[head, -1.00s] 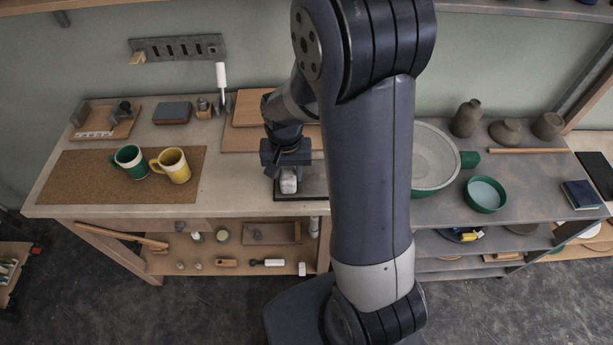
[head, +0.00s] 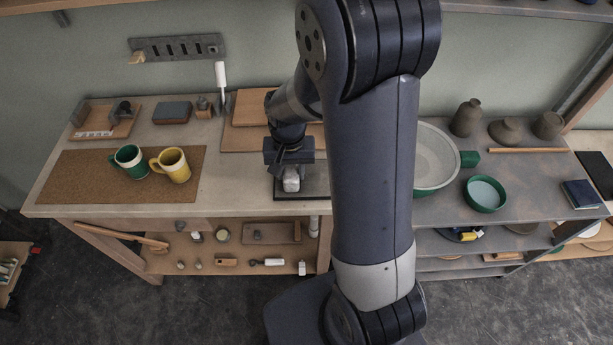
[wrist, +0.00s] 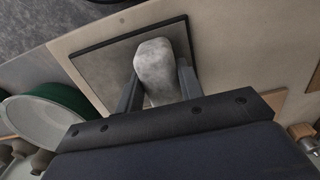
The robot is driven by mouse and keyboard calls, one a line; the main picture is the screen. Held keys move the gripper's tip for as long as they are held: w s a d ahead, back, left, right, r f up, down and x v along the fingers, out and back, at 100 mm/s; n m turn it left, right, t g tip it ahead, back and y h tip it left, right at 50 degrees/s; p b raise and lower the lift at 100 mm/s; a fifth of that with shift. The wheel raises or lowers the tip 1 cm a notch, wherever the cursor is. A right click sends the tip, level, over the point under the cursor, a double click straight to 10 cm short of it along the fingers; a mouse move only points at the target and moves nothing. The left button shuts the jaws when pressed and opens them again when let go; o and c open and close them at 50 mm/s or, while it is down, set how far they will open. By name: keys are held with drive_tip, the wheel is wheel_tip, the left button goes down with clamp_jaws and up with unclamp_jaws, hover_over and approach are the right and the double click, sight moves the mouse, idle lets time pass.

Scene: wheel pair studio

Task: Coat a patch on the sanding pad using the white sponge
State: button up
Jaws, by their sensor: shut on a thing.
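The white sponge (head: 291,180) is a pale, mottled block held between the fingers of my gripper (head: 290,172). My gripper is shut on it, and the sponge also shows large in the wrist view (wrist: 155,72) between the two fingers (wrist: 158,88). The sanding pad (head: 312,193) is a dark grey square near the front edge of the bench, below my gripper. In the wrist view the pad (wrist: 108,62) lies behind the sponge. I cannot tell whether the sponge touches the pad. My arm hides the pad's right part in the head view.
A green mug (head: 129,161) and a yellow mug (head: 172,166) stand on a cork mat (head: 80,178) at left. Wooden boards (head: 250,106) lie behind my gripper. A large pale basin (head: 432,158) and a green bowl (head: 485,194) stand at right.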

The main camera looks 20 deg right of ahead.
drive_tip(key=shift+s+d, duration=0.2)
drive_tip(key=shift+d, duration=0.35)
drive_tip(key=shift+s+d, duration=0.15)
drive_tip(key=shift+d, duration=0.4)
drive_tip(key=d, duration=0.1)
drive_tip(key=s+d, duration=0.1)
drive_tip(key=d, duration=0.1)
drive_tip(key=shift+d+f, duration=0.1)
drive_tip(key=shift+f, duration=0.05)
drive_tip(key=shift+s+d+f+b, duration=0.1)
drive_tip(key=shift+s+d+b, duration=0.2)
drive_tip(key=shift+d, duration=0.2)
drive_tip(key=shift+s, duration=0.1)
drive_tip(key=shift+r, duration=0.2)
idle(0.3)
drive_tip(key=shift+s+d+f, duration=0.1)
drive_tip(key=shift+s+d, duration=0.1)
drive_tip(key=shift+d, duration=0.55)
drive_tip(key=shift+s+d+f, duration=0.1)
drive_tip(key=shift+s+d, duration=0.05)
drive_tip(key=shift+d, duration=0.6)
drive_tip(key=shift+r, duration=0.15)
